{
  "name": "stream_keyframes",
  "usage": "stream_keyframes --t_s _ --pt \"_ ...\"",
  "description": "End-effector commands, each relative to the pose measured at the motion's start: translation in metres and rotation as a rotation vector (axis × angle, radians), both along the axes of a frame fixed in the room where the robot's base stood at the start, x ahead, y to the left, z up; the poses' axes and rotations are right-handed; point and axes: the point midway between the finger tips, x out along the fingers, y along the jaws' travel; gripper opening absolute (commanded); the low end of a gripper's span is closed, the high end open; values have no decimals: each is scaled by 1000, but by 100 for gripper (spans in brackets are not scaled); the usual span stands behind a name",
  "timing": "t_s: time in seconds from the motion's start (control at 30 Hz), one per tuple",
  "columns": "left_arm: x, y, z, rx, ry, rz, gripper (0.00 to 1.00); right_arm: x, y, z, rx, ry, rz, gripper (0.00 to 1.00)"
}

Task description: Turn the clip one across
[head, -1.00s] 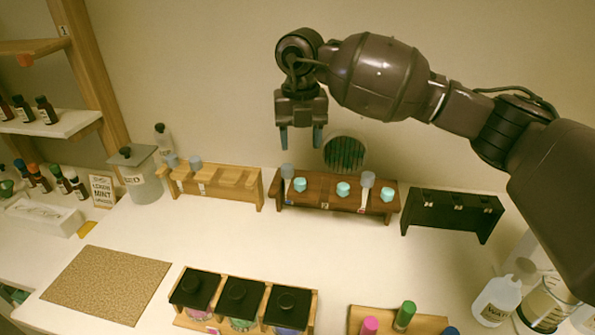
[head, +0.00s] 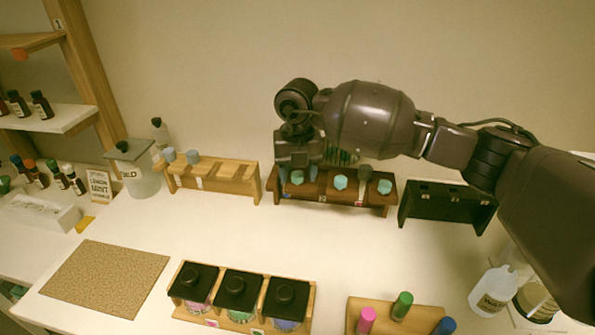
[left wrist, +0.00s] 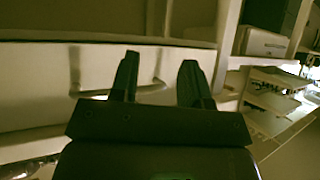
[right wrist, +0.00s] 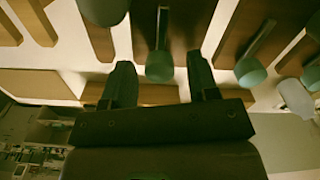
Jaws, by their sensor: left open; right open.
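My right gripper (head: 298,172) is open and low at the left end of the dark brown rack (head: 325,196). The left stick is hidden by the gripper in the head view. I cannot tell which piece is the clip. My left gripper (left wrist: 158,80) is open and empty, facing a pale surface.
A light wooden rack (head: 235,174) with two grey heads stands left of the brown one, a black rack (head: 445,208) right. The middle of the white table (head: 270,235) is clear.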

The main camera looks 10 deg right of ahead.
Motion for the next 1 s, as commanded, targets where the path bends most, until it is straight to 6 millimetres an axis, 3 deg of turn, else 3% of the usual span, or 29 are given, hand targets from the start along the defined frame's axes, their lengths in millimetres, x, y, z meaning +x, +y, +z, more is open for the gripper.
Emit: stream_keyframes --t_s 0.07,0.3,0.4,0.73,1.0 --pt "0 0 0 0 0 0 43 0 0 0 0 0 0 53" --pt "-1 0 -1 0 2 0 43 0 0 0 0 0 0 16" --pt "-3 1 -1 1 5 1 43 0 0 0 0 0 0 5" --pt "-6 1 -5 1 14 3 43 0 0 0 0 0 59 5" --pt "-6 1 -11 1 17 2 43 0 -1 -1 -1 0 244 5"
